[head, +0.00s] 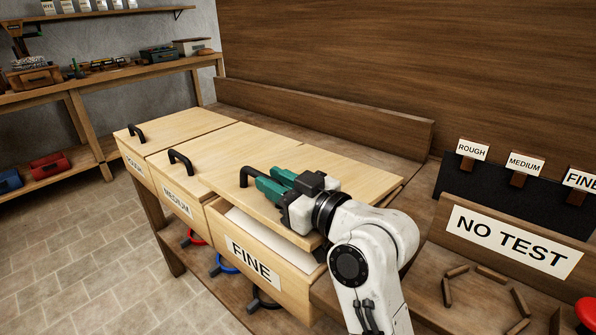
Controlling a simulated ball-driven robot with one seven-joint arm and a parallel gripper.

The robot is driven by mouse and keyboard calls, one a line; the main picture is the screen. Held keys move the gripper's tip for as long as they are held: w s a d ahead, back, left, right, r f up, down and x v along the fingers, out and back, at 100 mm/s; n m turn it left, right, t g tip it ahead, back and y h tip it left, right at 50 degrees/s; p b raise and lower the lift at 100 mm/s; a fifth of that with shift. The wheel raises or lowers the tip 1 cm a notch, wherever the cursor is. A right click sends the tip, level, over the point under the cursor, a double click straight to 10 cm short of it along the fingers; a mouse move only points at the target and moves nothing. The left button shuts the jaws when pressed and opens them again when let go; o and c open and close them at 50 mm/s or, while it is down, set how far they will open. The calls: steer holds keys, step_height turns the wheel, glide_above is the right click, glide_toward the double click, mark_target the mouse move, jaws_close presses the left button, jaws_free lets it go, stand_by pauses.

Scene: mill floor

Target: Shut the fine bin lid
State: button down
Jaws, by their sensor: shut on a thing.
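The fine bin (289,281) is the nearest of the pale wooden bins in the head view, with a FINE label on its front. Its lid (352,174) is a flat wooden board with a black handle (246,173) near its front edge. The lid stands slightly raised at the front, and a whitish inside shows in the gap. My gripper (266,183) reaches over the lid from the right, its green fingers shut on the handle. The fingers hide part of the handle, and my arm hides the bin's right end.
The rough lid (175,124) and medium lid (205,155) lie flat to the left. A low wooden board (340,118) runs behind the bins. A NO TEST board (512,240) and a tray with small wooden pieces (486,300) are at right. Colored valve rings hang below the bins.

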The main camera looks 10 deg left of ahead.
steer(key=shift+w+f, duration=0.4)
steer(key=c, duration=1.4)
jaws_free()
steer(key=o, duration=0.3)
steer(key=shift+s+a+f, duration=0.15)
steer(key=shift+s+a, duration=0.05)
steer(key=shift+a, duration=0.25)
steer(key=shift+w+d+r, duration=0.15)
steer(key=shift+d+r, duration=0.2)
steer(key=shift+d, duration=0.05)
steer(key=shift+w+d+r+p, duration=0.15)
steer(key=shift+d+r+p, duration=0.05)
steer(key=shift+r+p, duration=0.5)
steer(key=shift+r+h, duration=0.3)
steer(key=shift+r, duration=0.1)
steer(key=s+d+r+p, duration=0.3)
steer(key=s+r+p, duration=0.6)
steer(key=s, duration=0.5)
steer(key=shift+d+r, duration=0.3)
steer(key=shift+r, duration=0.25)
